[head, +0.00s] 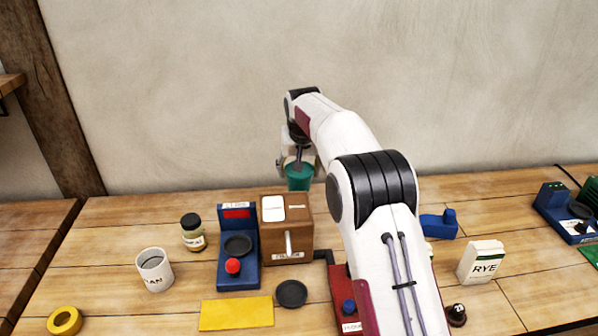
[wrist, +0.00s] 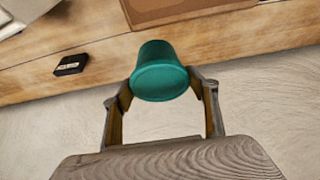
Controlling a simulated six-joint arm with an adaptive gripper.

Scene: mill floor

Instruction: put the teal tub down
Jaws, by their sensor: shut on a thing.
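The teal tub (head: 299,178) is held in my gripper (head: 297,163), behind the brown box-shaped mill in the head view. In the wrist view the teal tub (wrist: 160,72) sits between the two fingers of my gripper (wrist: 162,88), which are shut on its sides. Bare wall and the table's back edge show around it there. The tub looks raised, but its height above the table is hard to tell. My arm hides part of the table to the right of the tub.
The brown mill (head: 287,242) stands in front of the tub, beside a blue scale-like device (head: 238,268). A jar (head: 192,236), a white mug (head: 155,270), a yellow mat (head: 237,313) and a RYE carton (head: 481,262) stand around. A small black block (wrist: 70,65) lies near the table edge.

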